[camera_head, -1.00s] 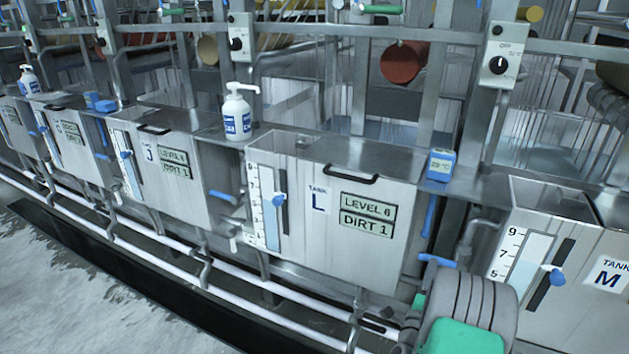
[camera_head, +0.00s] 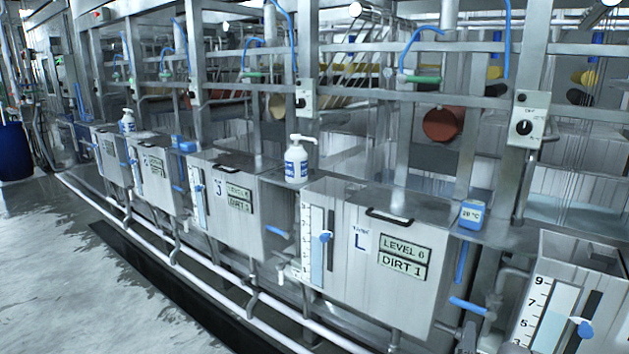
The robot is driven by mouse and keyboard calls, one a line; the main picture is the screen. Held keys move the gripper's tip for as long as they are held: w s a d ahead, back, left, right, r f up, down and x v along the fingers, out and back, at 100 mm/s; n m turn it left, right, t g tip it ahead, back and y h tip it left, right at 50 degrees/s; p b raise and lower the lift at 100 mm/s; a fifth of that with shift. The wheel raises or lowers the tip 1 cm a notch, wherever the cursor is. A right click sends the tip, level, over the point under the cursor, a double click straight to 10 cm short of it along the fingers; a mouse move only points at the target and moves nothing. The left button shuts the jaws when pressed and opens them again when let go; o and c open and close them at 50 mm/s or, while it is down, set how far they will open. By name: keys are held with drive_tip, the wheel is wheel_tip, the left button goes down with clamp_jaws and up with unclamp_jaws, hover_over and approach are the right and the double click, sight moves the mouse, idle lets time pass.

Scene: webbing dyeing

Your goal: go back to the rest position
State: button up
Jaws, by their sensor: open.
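My gripper is not in view, and I cannot make out any of my arm for certain. In the head view, a row of steel dyeing tanks runs along the machine. Tank L (camera_head: 341,269) is nearest the middle, with a scale, a blue slider and a panel (camera_head: 403,257) reading LEVEL 6, DIRT 1. Tank J (camera_head: 236,211) stands to its left. Another tank (camera_head: 575,310) with a scale is cut off at the lower right.
A white pump bottle (camera_head: 297,163) and a small blue display box (camera_head: 472,214) stand on the ledge. White pipes (camera_head: 215,290) run low along the front. Wet floor (camera_head: 70,270) lies open at the left. A blue barrel (camera_head: 14,152) stands at the far left.

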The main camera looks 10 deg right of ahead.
drive_tip(key=w+a+r+n+g+y+p, duration=0.1)
drive_tip(key=w+a+r+n+y+p, duration=0.1)
drive_tip(key=a+r+n+y, duration=0.3)
drive_tip(key=w+a+r+n+g+y+p, duration=0.1)
drive_tip(key=w+a+n+p, duration=0.1)
drive_tip(key=a+n, duration=0.35)
drive_tip(key=w+a+r+n+g+y+p, duration=0.1)
drive_tip(key=w+a+r+n+y+p, duration=0.15)
drive_tip(key=a, duration=0.55)
drive_tip(key=s+a+r+n+g+p, duration=0.1)
drive_tip(key=s+a+r+n+g, duration=0.1)
drive_tip(key=s, duration=0.5)
drive_tip(key=s+a+r+n+g+y+p, duration=0.1)
drive_tip(key=s+a+r+n+g, duration=0.2)
drive_tip(key=s+a, duration=0.3)
drive_tip(key=s+a+r+n+g+y+p, duration=0.1)
drive_tip(key=s+a+r+n+g+p, duration=0.1)
drive_tip(key=s, duration=0.8)
drive_tip(key=a+r+n+g, duration=0.1)
drive_tip(key=a+n+g, duration=0.1)
drive_tip(key=n, duration=0.1)
drive_tip(key=shift+a, duration=0.2)
drive_tip(key=shift+s+r, duration=0.1)
